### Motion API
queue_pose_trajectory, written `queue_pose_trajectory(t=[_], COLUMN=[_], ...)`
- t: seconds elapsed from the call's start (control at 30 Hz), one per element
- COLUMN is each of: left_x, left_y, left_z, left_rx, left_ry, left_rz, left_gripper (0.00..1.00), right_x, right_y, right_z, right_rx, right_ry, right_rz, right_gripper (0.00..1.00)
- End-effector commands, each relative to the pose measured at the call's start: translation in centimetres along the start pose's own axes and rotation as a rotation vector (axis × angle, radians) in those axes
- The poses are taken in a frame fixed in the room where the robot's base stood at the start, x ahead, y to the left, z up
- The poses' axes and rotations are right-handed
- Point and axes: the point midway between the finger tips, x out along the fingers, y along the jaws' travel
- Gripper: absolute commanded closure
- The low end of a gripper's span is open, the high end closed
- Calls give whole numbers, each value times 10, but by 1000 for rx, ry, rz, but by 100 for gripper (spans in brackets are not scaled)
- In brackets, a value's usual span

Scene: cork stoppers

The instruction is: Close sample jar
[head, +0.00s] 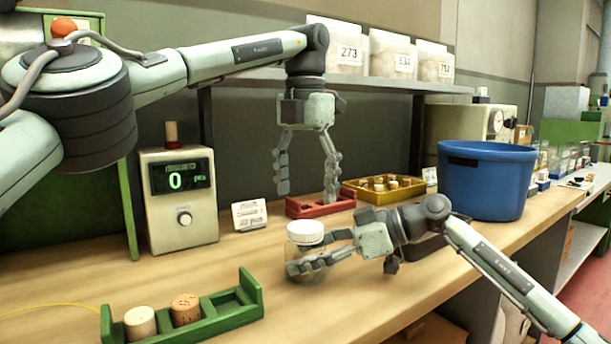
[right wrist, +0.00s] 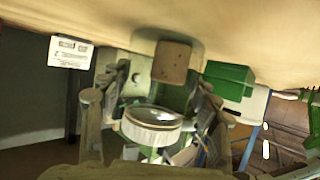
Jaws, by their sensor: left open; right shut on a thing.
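The sample jar (head: 305,263) is a small clear jar near the middle of the bench in the head view. A white ribbed lid (head: 305,232) sits on top of it; I cannot tell whether it is tight. My right gripper (head: 298,264) is shut around the jar's body from the right, and its fingers hide part of the glass. In the right wrist view the lid (right wrist: 153,118) shows between the fingers. My left gripper (head: 308,190) is open and empty, pointing down over the red tray (head: 318,208) behind the jar.
A green rack (head: 228,318) with two corks (head: 140,322) (head: 185,309) stands front left. A meter (head: 180,205) reading 0 and a small card (head: 249,214) stand behind. A yellow tray (head: 410,190) of corks and a blue bin (head: 487,185) are at right. The bench between rack and jar is clear.

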Motion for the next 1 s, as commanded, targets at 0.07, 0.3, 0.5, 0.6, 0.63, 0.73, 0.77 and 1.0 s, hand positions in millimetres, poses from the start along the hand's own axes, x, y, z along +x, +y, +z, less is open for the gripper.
queue_pose_trajectory(t=[0.07, 0.3, 0.5, 0.6, 0.63, 0.73, 0.77, 1.0], left_x=[14, 48, 59, 60, 60, 60, 60, 60], left_y=[0, 1, 0, 0, 0, 0, 0, 0], left_z=[-1, -1, -1, 0, 0, 0, 0, 0], left_rx=[2, -1, 0, 0, 0, 0, 0, 0], left_ry=[3, 1, 1, 0, 0, 0, 0, 0], left_rz=[-1, 0, -1, -1, -1, -1, -1, -1], left_gripper=[29, 29, 29, 29, 29, 29, 29, 57], right_x=[0, 0, 0, 0, 0, 0, 0, 0], right_y=[0, 0, 0, 0, 0, 0, 0, 0], right_z=[0, 0, 0, 0, 0, 0, 0, 0], right_rx=[0, 0, 0, 0, 0, 0, 0, 0], right_ry=[0, 0, 0, 0, 0, 0, 0, 0], right_rz=[0, 0, 0, 0, 0, 0, 0, 0], right_gripper=[100, 100, 100, 100, 100, 100, 100, 100])
